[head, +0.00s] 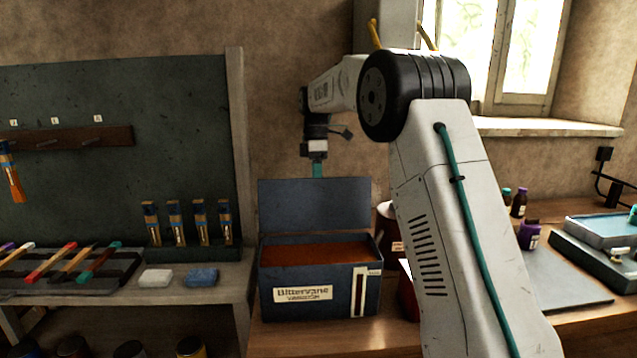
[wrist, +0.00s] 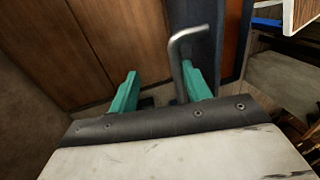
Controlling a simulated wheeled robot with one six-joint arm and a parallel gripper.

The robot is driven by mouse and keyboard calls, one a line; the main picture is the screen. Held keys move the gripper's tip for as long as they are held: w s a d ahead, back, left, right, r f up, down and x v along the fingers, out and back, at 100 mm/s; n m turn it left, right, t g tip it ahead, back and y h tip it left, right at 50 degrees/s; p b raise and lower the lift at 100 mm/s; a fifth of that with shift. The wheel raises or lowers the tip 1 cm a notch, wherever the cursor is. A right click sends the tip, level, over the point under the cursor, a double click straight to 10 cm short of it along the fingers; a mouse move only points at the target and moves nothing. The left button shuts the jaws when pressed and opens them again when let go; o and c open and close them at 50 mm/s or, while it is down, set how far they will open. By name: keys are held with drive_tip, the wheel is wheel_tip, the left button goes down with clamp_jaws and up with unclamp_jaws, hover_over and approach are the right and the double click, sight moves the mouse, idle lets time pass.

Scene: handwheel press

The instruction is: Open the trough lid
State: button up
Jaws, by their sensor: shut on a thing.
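The blue-grey trough (head: 336,302) stands on the wooden bench in the head view, with a reddish-brown content (head: 315,254) in it. Its lid (head: 313,205) stands raised, nearly upright, along the back edge. My gripper (head: 318,171) is at the lid's top edge, teal fingers pointing down; its tips are partly hidden behind the lid. In the wrist view my gripper (wrist: 158,82) has a bent grey metal handle (wrist: 181,62) between its fingers, close to the right one, and is shut on it. The lid (wrist: 204,35) shows beside the handle.
A shelf with brushes (head: 188,222), a white block (head: 156,278) and a blue sponge (head: 201,276) is left of the trough. A dark jar (head: 387,222) and a red container (head: 407,297) stand close at its right, partly hidden by my arm. Bottles (head: 519,203) stand farther right.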

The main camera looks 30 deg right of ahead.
drive_tip(key=v, duration=0.7)
drive_tip(key=shift+d, duration=0.2)
drive_tip(key=s+a+r+m+t, duration=0.1)
drive_tip(key=s+a+r+m, duration=0.15)
drive_tip(key=s, duration=0.45)
drive_tip(key=s+a+r+m, duration=0.1)
drive_tip(key=s+a+m, duration=0.15)
drive_tip(key=s, duration=0.55)
drive_tip(key=s+a+r+m+t, duration=0.1)
drive_tip(key=s+a, duration=0.2)
drive_tip(key=s, duration=0.4)
drive_tip(key=s+a+f+m, duration=0.1)
drive_tip(key=s+f, duration=0.3)
drive_tip(key=s, duration=0.4)
drive_tip(key=s+a+f+m+t, duration=0.1)
drive_tip(key=s+f+m, duration=0.3)
drive_tip(key=s, duration=0.4)
drive_tip(key=s+a+f+m, duration=0.2)
drive_tip(key=s+f, duration=0.4)
drive_tip(key=s, duration=0.2)
drive_tip(key=shift+a+t+h, duration=0.2)
drive_tip(key=shift+t+h, duration=0.1)
drive_tip(key=shift+h, duration=0.1)
